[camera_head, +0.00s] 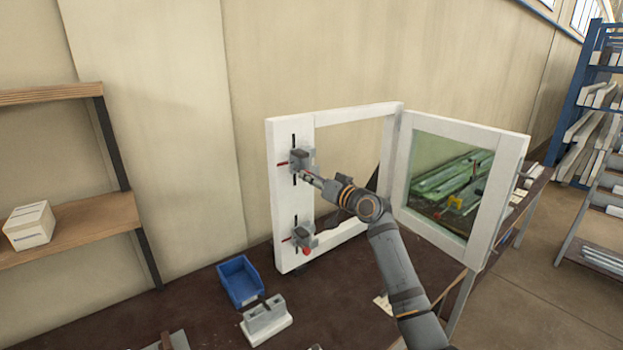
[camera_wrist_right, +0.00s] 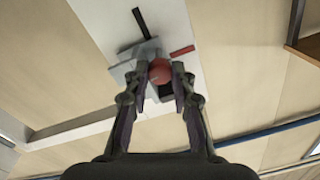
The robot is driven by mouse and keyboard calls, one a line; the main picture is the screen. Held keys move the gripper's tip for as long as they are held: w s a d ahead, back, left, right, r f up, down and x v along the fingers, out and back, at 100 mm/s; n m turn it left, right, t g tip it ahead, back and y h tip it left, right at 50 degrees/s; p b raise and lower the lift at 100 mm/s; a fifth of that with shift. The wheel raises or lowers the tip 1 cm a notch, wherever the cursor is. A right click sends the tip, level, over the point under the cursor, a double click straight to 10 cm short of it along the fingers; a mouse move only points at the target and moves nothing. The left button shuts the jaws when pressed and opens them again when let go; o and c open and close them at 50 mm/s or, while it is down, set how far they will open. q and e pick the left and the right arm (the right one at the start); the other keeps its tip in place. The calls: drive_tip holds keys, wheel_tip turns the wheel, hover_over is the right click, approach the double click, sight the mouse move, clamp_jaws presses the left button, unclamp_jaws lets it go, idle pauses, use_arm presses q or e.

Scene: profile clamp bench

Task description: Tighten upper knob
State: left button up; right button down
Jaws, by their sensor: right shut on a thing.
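The upper clamp (camera_head: 301,158) is a grey block on the left post of the white frame (camera_head: 278,200), with a red piece at its left. In the right wrist view its round red knob (camera_wrist_right: 160,71) sits between my fingertips. My right gripper (camera_head: 309,178) reaches the upper clamp from the right in the head view and is shut on this knob; the fingers (camera_wrist_right: 160,82) touch its two sides. In the head view the gripper hides the upper knob. The lower clamp (camera_head: 299,234) with its red knob (camera_head: 307,251) is free below. My left gripper is not in view.
A glazed white sash (camera_head: 514,150) stands open to the right of the frame, close to my right arm. A blue bin (camera_head: 239,281) and a grey block on a white base (camera_head: 266,320) stand on the dark bench (camera_head: 345,290). Shelves stand at both sides.

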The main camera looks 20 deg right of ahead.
drive_tip(key=m+p, duration=0.1)
drive_tip(key=m, duration=0.4)
drive_tip(key=shift+p, duration=0.3)
drive_tip(key=shift+m, duration=0.4)
drive_tip(key=c, duration=1.1)
unclamp_jaws()
drive_tip(key=v, duration=1.2)
drive_tip(key=shift+f, duration=0.2)
